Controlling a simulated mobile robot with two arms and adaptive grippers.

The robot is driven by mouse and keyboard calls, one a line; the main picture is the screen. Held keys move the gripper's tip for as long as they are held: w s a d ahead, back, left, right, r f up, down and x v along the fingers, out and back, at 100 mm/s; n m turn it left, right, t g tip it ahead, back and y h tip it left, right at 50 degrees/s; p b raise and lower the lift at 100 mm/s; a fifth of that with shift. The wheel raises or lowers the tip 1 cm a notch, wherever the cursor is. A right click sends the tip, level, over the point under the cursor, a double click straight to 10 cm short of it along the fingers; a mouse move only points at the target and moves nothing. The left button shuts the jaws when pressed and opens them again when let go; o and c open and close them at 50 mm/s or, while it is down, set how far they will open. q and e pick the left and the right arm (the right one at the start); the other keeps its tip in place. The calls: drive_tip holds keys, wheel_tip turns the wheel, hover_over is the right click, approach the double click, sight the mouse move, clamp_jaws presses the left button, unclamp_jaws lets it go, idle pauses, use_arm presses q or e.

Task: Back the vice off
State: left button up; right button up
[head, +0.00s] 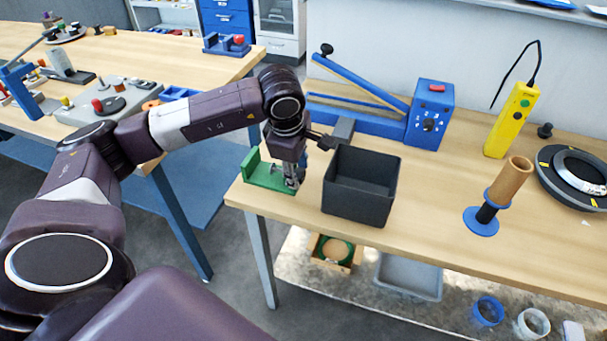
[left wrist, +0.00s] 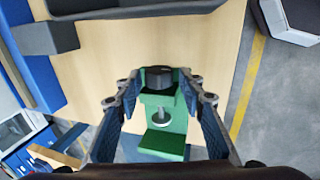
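The green vice (head: 255,170) sits at the left front end of the workbench. It also shows in the left wrist view (left wrist: 164,147), with a dark knob (left wrist: 158,77) at one end and a metal screw (left wrist: 160,124) between its green blocks. My left gripper (head: 293,181) points down at the knob end of the vice and partly hides it in the head view. In the left wrist view the fingers (left wrist: 158,91) are wide apart, one on each side of the knob, with gaps to it. My right gripper is not in view.
A black open bin (head: 361,186) stands close to the right of my left gripper. Behind are a blue lever device (head: 429,115) and a yellow handheld unit (head: 511,122). A brown coil on a blue-based stand (head: 481,222) stands further right. The workbench edge (head: 330,222) is near.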

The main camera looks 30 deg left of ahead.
use_arm(q)
drive_tip(key=shift+w+r+g+p, duration=0.2)
drive_tip(key=shift+r+g+p, duration=0.3)
drive_tip(key=shift+p, duration=0.55)
drive_tip(key=shift+w+f+g+h+p, duration=0.2)
drive_tip(key=shift+g+h+p, duration=0.1)
drive_tip(key=shift+g+p, duration=0.45)
drive_tip(key=shift+f+g, duration=0.2)
drive_tip(key=shift+g, duration=0.35)
drive_tip(key=shift+w+r+g+h+p, duration=0.15)
drive_tip(key=shift+g+h+p, duration=0.15)
drive_tip(key=shift+g+p, duration=0.25)
drive_tip(key=shift+w+a+f+g+b, duration=0.1)
drive_tip(key=shift+w+f+g+b, duration=0.15)
drive_tip(key=shift+g, duration=0.5)
drive_tip(key=shift+g+b, duration=0.35)
drive_tip(key=shift+g, duration=0.05)
